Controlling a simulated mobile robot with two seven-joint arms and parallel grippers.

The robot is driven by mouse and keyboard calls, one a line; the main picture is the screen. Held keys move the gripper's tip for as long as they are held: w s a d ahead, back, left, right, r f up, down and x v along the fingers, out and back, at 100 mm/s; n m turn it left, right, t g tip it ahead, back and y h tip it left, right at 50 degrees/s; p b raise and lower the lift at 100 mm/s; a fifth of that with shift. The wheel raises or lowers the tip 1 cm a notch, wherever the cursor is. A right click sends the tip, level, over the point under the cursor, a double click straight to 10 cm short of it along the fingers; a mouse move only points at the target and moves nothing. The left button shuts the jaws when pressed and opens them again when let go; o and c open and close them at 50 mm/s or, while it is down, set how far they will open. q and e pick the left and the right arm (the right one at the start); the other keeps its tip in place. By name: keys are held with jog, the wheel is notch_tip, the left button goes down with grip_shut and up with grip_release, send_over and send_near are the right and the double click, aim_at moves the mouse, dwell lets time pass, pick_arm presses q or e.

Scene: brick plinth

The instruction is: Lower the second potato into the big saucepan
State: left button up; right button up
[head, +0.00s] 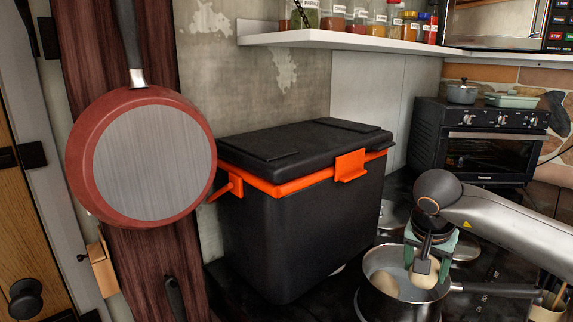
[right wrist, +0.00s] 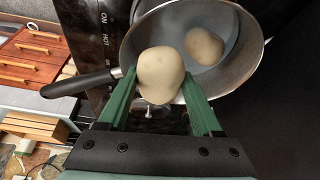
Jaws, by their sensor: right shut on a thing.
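The big saucepan (head: 372,263) is a grey metal pan with a dark long handle. It also shows in the right wrist view (right wrist: 248,70). One pale potato (head: 385,283) lies inside it on the left; the right wrist view shows it too (right wrist: 204,46). My right gripper (head: 427,267) has its green fingers shut on the second potato (right wrist: 160,70), with one finger on each side. The held potato is at the pan's opening, and I cannot tell exactly how deep. The two potatoes look apart. My left gripper is out of view.
A large black cool box (head: 300,220) with orange trim stands left of the saucepan. A black toaster oven (head: 480,145) is behind. The saucepan handle (head: 495,289) points right toward a utensil pot (head: 545,312). A red pan (head: 142,155) hangs at left.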

aim_at(422, 281)
jog(key=shift+f+b, duration=0.95)
jog(key=shift+f, duration=0.85)
jog(key=shift+f+b, duration=0.7)
jog(key=shift+f, duration=0.5)
